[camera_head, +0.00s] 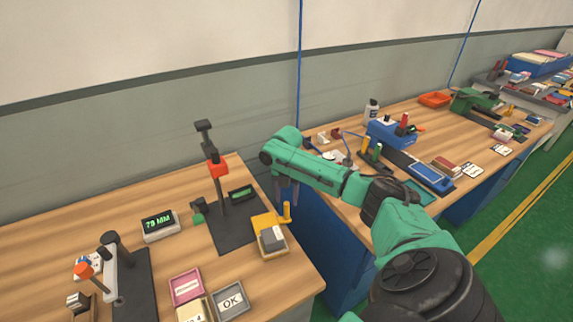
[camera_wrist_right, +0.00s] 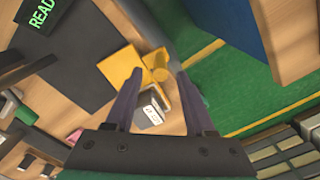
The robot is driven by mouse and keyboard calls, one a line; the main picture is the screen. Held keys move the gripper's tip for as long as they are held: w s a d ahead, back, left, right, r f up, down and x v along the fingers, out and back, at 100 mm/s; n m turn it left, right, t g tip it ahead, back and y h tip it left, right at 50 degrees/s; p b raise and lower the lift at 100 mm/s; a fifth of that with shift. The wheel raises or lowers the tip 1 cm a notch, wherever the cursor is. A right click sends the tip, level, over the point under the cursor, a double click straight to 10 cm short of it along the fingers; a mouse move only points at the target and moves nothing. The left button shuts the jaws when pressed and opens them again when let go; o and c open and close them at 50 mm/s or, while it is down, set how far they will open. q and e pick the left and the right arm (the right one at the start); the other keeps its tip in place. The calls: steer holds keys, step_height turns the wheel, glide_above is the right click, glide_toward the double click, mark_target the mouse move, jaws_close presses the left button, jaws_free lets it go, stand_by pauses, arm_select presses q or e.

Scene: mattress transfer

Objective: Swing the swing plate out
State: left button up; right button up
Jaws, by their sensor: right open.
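The swing plate appears to be the yellow plate (camera_head: 263,221) with an upright yellow knob (camera_head: 287,211), at the right end of the near bench. A grey block (camera_head: 272,238) sits at its front. My right gripper (camera_head: 286,198) points down just above and behind the knob. In the wrist view the right gripper (camera_wrist_right: 160,73) is open, with the knob (camera_wrist_right: 156,65) showing between and beyond the fingertips, apart from them as far as I can tell. The yellow plate (camera_wrist_right: 117,88) lies left of the fingers, partly hidden. My left gripper is not in view.
A black stand with a red head (camera_head: 217,168) rises left of the plate on a dark base. A second bench (camera_head: 345,200) stands right, beyond a gap.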

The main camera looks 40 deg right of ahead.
step_height(320, 180, up, 8)
steer(key=shift+b, duration=0.45)
